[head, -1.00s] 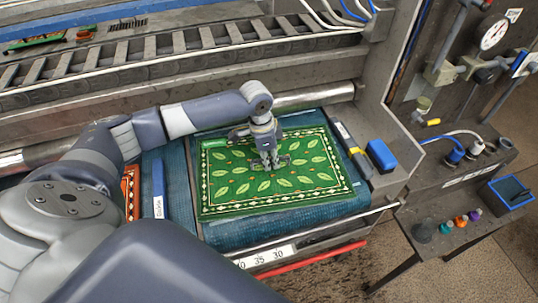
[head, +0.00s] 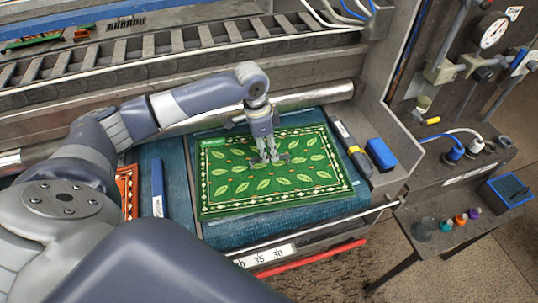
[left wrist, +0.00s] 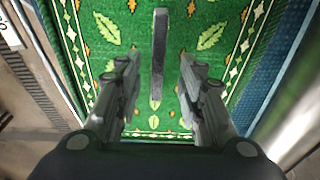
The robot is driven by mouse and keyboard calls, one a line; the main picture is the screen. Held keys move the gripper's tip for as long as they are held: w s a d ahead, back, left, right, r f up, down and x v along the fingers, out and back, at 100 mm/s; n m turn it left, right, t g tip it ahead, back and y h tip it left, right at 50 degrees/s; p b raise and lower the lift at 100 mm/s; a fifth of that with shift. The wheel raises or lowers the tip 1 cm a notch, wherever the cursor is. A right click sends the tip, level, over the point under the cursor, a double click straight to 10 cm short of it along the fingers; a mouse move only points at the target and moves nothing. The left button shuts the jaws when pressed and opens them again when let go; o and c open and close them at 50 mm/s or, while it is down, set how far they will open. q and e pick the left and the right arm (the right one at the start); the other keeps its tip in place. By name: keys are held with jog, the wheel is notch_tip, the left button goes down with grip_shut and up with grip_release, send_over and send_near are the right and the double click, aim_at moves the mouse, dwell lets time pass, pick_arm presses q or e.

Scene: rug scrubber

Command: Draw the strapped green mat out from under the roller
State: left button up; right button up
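The green mat (head: 235,190), with a leaf pattern and diamond border, lies flat on the blue bed (head: 225,235), in front of the metal roller (head: 310,94). Its whole back edge seems to show in the head view, clear of the roller. A dark grey strap (left wrist: 158,55) stands out on the mat in the left wrist view. My left gripper (head: 268,158) is above the middle of the mat. Its fingers (left wrist: 160,98) are apart, one on each side of the strap's near end, with nothing gripped. My right gripper is not in view.
A blue tool (head: 158,188) and an orange mat (head: 129,190) lie left of the green mat. A black-and-yellow tool (head: 352,150) and a blue block (head: 381,155) sit at its right. A metal rail (head: 320,228) runs along the front.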

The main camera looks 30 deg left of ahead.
pick_arm(q)
notch_tip(320, 180, up, 7)
jog(key=shift+s+a+r, duration=0.2)
jog(key=shift+s+a, duration=0.25)
dwell(0.3)
